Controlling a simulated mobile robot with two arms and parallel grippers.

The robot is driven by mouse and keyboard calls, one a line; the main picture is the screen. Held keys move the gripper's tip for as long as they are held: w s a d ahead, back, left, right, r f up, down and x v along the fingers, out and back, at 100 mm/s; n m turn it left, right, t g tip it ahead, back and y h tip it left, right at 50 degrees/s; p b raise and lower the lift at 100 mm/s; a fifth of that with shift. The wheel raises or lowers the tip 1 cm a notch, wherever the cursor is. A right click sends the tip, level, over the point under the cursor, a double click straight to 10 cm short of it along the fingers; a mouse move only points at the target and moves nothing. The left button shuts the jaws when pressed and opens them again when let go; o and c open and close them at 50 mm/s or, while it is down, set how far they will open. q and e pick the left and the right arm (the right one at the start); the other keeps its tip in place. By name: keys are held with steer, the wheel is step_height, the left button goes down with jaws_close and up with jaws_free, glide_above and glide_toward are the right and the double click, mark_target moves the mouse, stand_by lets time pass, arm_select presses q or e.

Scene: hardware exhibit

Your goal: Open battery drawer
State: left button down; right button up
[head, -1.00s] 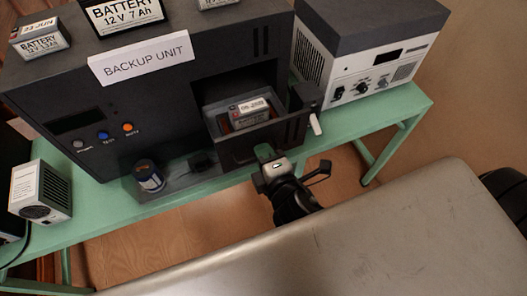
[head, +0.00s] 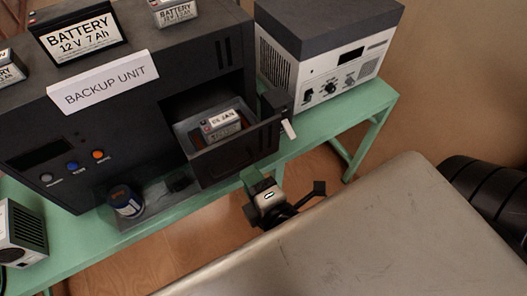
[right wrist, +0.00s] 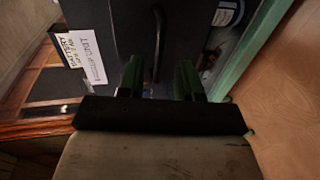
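The battery drawer (head: 238,152) stands pulled out of the dark backup unit (head: 122,128) in the head view. A battery (head: 222,127) with a white label lies inside it. My right gripper (head: 252,180) is just below and in front of the drawer front. In the right wrist view, its two green fingers (right wrist: 160,78) are apart with nothing clamped between them. A dark bar handle (right wrist: 158,38) on the drawer front shows ahead, between the finger lines and apart from them. My left gripper is not in view.
A dark piece with a white tag (head: 289,129) stands at the opening's right edge. A dark blue can (head: 126,201) is left of the drawer. A white-fronted device (head: 325,75) stands right on the green table (head: 350,112). Several batteries stand on the unit.

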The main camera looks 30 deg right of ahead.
steer(key=b+v, duration=0.1)
steer(key=v, duration=0.4)
steer(key=shift+s+b, duration=0.15)
steer(key=shift+b, duration=0.15)
steer(key=s+f+m+g+y+b, duration=0.15)
steer(key=f+g, duration=0.25)
steer(key=f, duration=1.2)
steer(key=s+f+m+g+h, duration=0.1)
steer(key=s+f+m+g, duration=0.15)
steer(key=f, duration=1.45)
steer(key=s+d+f+m+g, duration=0.4)
steer(key=s+f, duration=0.4)
steer(key=f, duration=0.3)
steer(key=s+d+f+m+g+h, duration=0.1)
steer(key=s+d+f+m+g, duration=0.3)
steer(key=f, duration=0.7)
steer(key=s+d+m, duration=0.2)
steer(key=s+m, duration=0.1)
steer(key=m, duration=0.1)
steer(key=shift+s+b, duration=0.35)
steer(key=shift+s, duration=0.05)
